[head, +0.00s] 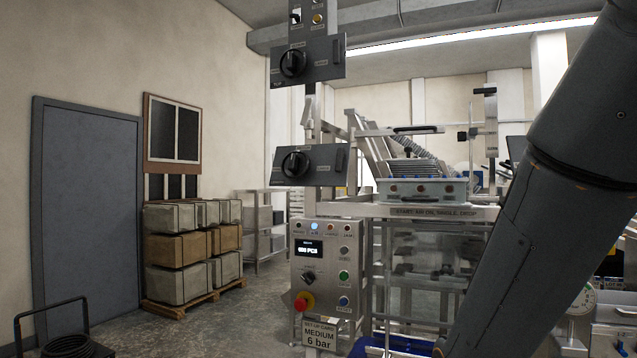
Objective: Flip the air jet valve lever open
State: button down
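I cannot pick out the air jet valve lever for certain in the head view. Two dark panels with black rotary knobs, an upper panel (325,58) and a lower panel (325,163), are fixed to an upright post left of the machine. Their small lettering is too blurred to read. A control box (325,262) below them has a lit display, a black selector knob (308,277), several buttons and a red emergency stop (303,302). My arm slants from the upper right to the bottom edge. My gripper is out of view.
The metal machine frame (440,211) carries a tray unit and a label about start air. A setup card (319,335) reads medium, 6 bar. Stacked boxes (180,250) stand on a pallet at the left wall. Open floor lies between them and the machine.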

aim_at(305, 122)
jog(key=u, duration=1.15)
jog(key=i, duration=0.4)
jog(key=z, duration=0.35)
